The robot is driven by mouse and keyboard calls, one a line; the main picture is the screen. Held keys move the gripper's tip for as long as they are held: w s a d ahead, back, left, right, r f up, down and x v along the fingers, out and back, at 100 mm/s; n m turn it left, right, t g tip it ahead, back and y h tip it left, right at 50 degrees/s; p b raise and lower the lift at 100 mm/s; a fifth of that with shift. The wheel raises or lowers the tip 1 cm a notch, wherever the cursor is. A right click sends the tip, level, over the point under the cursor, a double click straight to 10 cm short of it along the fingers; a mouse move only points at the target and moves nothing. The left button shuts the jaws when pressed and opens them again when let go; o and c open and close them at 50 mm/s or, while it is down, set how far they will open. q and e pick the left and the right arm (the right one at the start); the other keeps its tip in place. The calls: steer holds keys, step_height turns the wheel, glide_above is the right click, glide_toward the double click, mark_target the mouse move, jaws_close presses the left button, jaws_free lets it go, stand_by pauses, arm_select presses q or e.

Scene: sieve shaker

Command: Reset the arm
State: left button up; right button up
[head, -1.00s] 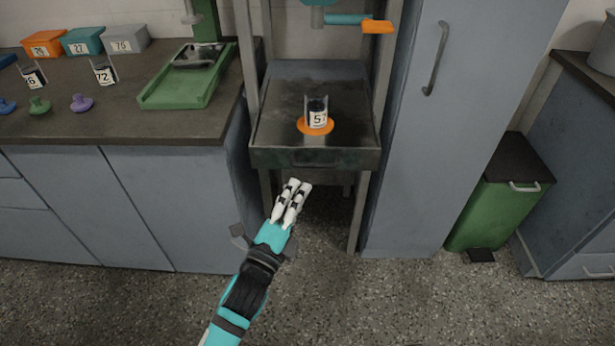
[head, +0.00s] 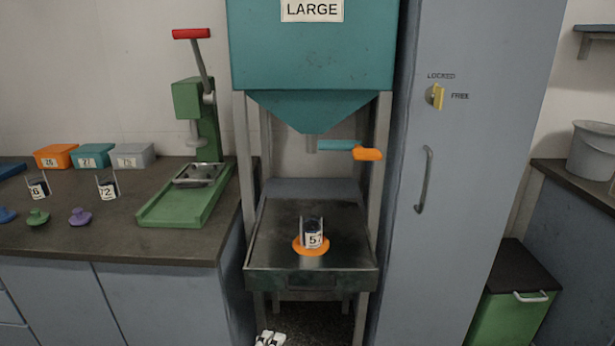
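Only the white fingertips of my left gripper (head: 270,339) show, at the bottom edge of the head view. They lie close together, with nothing seen between them, below and in front of the metal stand. The rest of this arm is out of frame. My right gripper is not in view.
A clear container marked 5 (head: 312,236) sits on an orange disc (head: 311,249) on the stand's tray (head: 275,255), under the teal LARGE hopper (head: 312,60). A counter (head: 110,240) with a green press (head: 205,125) stands left, a tall cabinet (head: 460,200) right.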

arm_select(q)
steer(key=s+a+f+n+g+y, duration=0.3)
steer(key=s+a+f+n+g, duration=0.3)
steer(key=f, duration=0.4)
steer(key=s+a+f+n+g+y, duration=0.2)
steer(key=s+a+f+n+g, duration=0.25)
steer(key=s+f+n, duration=0.35)
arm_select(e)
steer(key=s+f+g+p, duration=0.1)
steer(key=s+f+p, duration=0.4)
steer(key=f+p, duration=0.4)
arm_select(q)
steer(key=s+a+f+n+g+p, duration=0.1)
steer(key=s+f+p, duration=0.4)
steer(key=s, duration=0.9)
steer(key=s+a+f+n+g+p, duration=0.2)
steer(key=s+a+f+g+p, duration=0.2)
steer(key=s+f, duration=0.7)
steer(key=s+g+p, duration=0.1)
steer(key=s, duration=0.2)
steer(key=shift+a+n, duration=0.3)
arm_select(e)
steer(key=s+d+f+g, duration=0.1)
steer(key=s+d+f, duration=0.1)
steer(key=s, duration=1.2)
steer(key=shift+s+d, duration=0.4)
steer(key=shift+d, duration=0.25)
